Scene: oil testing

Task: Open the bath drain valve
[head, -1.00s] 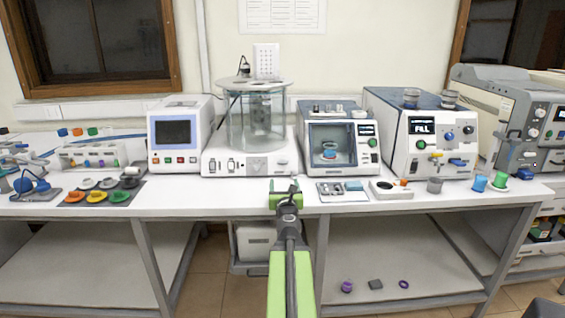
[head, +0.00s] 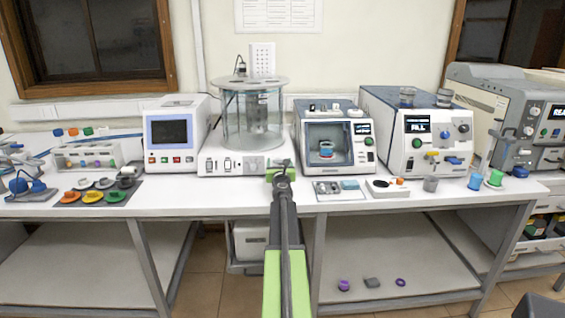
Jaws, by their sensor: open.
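The bath is a clear glass cylinder (head: 252,120) with a grey lid, standing on a wide white base (head: 240,167) at the back of the bench. Small dark fittings and a grey triangle show on the front of the base. I cannot tell which part is the drain valve. My gripper (head: 281,171), with green fingers, is open at the right end of the base front. It hides part of that corner. Whether it touches the base cannot be told. I see nothing held in it.
A white device with a window (head: 326,146) stands close to the right of the bath. A device with a dark screen (head: 171,139) stands to the left. A small tray of parts (head: 340,189) lies right of my arm. The bench front (head: 220,198) before the bath is clear.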

